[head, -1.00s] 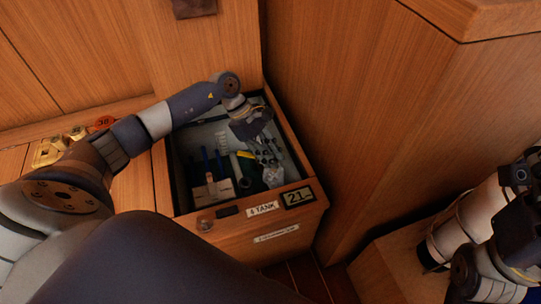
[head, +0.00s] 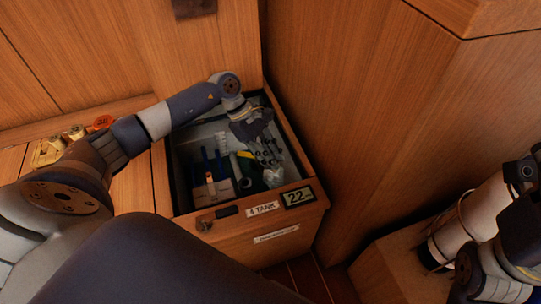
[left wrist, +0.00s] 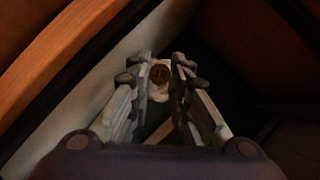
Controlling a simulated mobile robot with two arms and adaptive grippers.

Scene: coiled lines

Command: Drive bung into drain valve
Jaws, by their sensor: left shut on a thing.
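My left gripper (head: 268,160) reaches down into an open wooden locker, near its right side. In the left wrist view its fingers (left wrist: 161,75) are closed on a small brown round end, which I take for the bung (left wrist: 160,74). The face carries a mark like "10". A pale, ragged-edged patch shows around and below it; I cannot tell what it belongs to. In the head view a whitish fitting (head: 273,178), perhaps the drain valve, lies just below the fingertips. Whether the bung touches or sits in the valve is hidden. My right gripper cannot be made out.
Blue-handled tools in a pale holder (head: 226,188) stand at the locker's left. A display (head: 298,197) reading about 22 sits on the front. An orange tag (head: 103,121) lies on the left ledge.

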